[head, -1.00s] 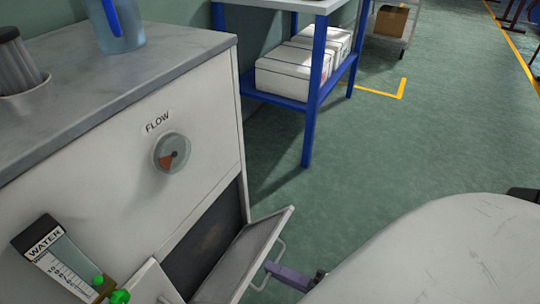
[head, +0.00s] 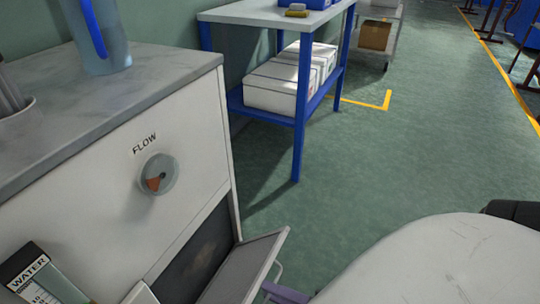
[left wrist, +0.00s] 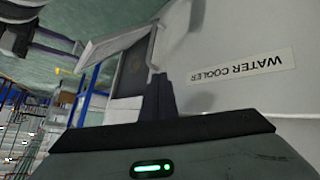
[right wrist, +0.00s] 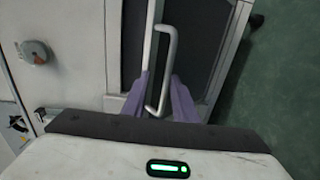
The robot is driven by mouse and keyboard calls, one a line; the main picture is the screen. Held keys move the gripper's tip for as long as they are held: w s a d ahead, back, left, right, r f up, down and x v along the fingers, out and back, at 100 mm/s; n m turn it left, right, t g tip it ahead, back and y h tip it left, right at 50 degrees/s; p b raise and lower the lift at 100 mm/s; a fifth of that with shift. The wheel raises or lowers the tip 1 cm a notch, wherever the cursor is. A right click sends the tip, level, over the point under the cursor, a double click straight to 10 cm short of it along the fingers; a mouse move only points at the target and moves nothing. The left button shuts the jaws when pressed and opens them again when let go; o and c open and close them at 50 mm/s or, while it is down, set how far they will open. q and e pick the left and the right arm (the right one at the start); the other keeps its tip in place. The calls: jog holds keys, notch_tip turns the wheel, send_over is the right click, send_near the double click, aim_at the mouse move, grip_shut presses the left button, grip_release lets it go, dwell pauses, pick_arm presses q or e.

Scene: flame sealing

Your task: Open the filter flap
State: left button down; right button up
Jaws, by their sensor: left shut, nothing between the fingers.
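The filter flap (head: 243,270) stands open, tilted outward from the low front of the white cabinet. A dark opening (head: 198,262) shows behind it. Its pale bar handle (right wrist: 172,50) is on the flap's outer face, and the flap also shows in the left wrist view (left wrist: 115,42). My right gripper (right wrist: 160,98) is open, with its purple fingers on either side of the handle's near end; contact is unclear. In the head view only a bit of it (head: 286,294) shows at the bottom edge. My left gripper (left wrist: 159,78) is shut and empty, near the cabinet front, outside the head view.
A flow dial (head: 158,174) and a water gauge (head: 45,278) sit on the cabinet front. A blue jug (head: 95,35) and a cup (head: 15,112) stand on its top. A blue-framed table (head: 298,140) with white boxes stands behind.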

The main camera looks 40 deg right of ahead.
pick_arm(q)
jog(key=shift+s+a+f+g+y+p, duration=0.2)
jog(key=shift+a+f+g+y+p, duration=0.15)
jog(key=shift+a+f+p, duration=0.3)
pick_arm(e)
jog(key=v, duration=0.9)
jog(key=shift+f, duration=0.1)
pick_arm(q)
jog(key=shift+d+r, duration=0.15)
jog(key=shift+d, duration=0.05)
